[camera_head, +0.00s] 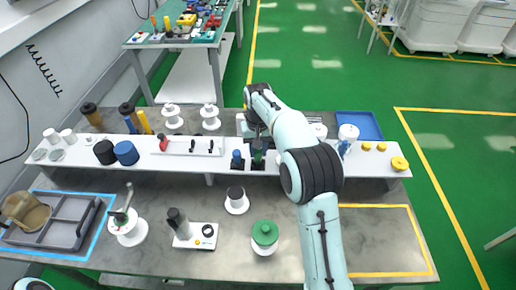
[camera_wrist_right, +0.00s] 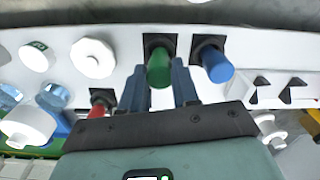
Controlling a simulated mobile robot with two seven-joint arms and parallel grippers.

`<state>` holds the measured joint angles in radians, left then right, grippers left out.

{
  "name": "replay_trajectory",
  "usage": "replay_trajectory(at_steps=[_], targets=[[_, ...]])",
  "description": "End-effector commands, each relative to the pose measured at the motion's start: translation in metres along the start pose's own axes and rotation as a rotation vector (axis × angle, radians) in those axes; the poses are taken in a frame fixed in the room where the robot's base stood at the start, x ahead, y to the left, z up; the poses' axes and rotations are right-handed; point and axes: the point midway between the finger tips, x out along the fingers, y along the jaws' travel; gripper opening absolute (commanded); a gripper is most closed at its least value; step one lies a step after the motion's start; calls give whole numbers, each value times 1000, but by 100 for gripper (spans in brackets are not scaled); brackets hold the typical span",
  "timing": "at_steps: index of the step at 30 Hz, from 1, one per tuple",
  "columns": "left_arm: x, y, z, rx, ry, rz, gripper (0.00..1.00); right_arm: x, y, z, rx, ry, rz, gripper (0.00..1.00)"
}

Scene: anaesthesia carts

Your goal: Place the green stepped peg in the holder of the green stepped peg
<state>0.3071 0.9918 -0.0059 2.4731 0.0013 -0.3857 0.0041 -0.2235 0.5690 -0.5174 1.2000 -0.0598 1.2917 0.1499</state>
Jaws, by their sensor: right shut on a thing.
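The green stepped peg (camera_wrist_right: 159,68) is between the two fingers of my right gripper (camera_wrist_right: 158,90), which is shut on it. In the wrist view its far end lies over a black square holder (camera_wrist_right: 154,38) on the white shelf; I cannot tell how deep it sits. In the head view the green peg (camera_head: 258,157) shows below my right gripper (camera_head: 258,143), at the shelf's middle. A blue peg (camera_wrist_right: 217,67) stands in the neighbouring black square holder (camera_wrist_right: 205,41). My left gripper is not in view.
A blue tray (camera_head: 362,122) lies behind right. A green-lidded jar (camera_head: 265,236) stands in front. The yellow-outlined area (camera_head: 385,240) is clear.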

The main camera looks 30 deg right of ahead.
Motion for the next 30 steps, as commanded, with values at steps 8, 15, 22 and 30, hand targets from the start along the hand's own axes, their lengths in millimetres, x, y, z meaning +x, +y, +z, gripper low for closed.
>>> replay_trajectory(at_steps=[8, 15, 22, 30], targets=[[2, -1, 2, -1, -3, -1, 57, 6, 0, 0, 0, -1, 0, 0], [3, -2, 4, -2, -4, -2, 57, 11, 0, 0, 0, -2, 0, 0], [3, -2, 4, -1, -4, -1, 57, 11, 0, 0, 0, -1, 0, 60], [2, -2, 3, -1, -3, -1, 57, 7, 0, 0, 0, 1, 0, 60]])
